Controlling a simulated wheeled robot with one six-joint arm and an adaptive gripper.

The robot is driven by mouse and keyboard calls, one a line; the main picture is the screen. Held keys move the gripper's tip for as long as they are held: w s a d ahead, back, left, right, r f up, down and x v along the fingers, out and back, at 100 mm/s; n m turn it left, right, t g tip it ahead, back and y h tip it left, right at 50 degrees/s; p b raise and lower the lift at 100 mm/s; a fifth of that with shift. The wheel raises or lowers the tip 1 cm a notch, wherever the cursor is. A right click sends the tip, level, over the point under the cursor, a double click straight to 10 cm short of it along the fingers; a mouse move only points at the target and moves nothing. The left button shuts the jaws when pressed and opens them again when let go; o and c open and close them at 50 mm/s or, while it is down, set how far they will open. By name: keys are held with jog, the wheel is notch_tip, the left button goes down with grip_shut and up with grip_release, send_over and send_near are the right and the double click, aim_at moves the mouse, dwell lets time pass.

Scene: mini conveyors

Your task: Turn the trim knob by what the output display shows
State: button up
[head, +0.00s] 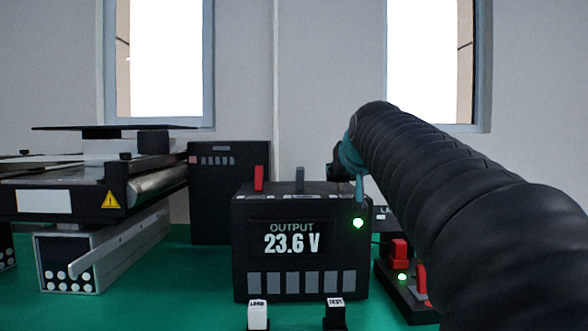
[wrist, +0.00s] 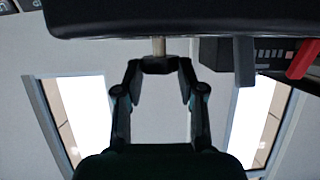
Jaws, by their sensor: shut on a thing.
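The black output box (head: 243,262) stands on the green surface, and its output display (head: 291,238) reads 23.6 V. A green light (head: 358,223) glows at the right of its face. My gripper (head: 340,178) is at the right end of the box's top. In the wrist view my gripper (wrist: 158,66) has its fingertips together at a thin metal shaft (wrist: 158,46) that runs to the dark box edge (wrist: 130,22). The gripper is shut on what I take to be the trim knob. The fingers hide the knob itself, so its markings cannot be read.
A red lever (head: 259,178) and a grey lever (head: 299,180) rise from the box's top. A conveyor (head: 90,200) is at left, a black cabinet (head: 225,215) behind. A white switch (head: 257,316) and black switch (head: 335,316) stand in front. A red-switched unit (head: 398,252) is right.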

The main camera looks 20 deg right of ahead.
jog(key=shift+w+a+f+m+g+h+b, duration=0.15)
jog(key=shift+m+g+h, duration=0.25)
jog(key=shift+m+h, duration=0.45)
jog(key=shift+a+r+m+g+h+b, duration=0.15)
jog(key=shift+m+g+h, duration=0.25)
jog(key=shift+m+h, duration=0.4)
jog(key=shift+w+a+m+g+h+b, duration=0.1)
jog(key=shift+m+g+h+b, duration=0.35)
jog(key=shift+m+h, duration=0.15)
jog(key=shift+w+a+m+g+h+b, duration=0.1)
jog(key=shift+m+g+h+b, duration=0.25)
jog(key=shift+m+h+b, duration=0.15)
jog(key=shift+m+g+h, duration=0.25)
jog(key=shift+m+g, duration=0.05)
jog(key=shift+m, duration=0.05)
jog(key=o, duration=1.1)
jog(key=shift+o, duration=0.2)
jog(key=shift+s, duration=0.1)
jog(key=v, duration=1.2)
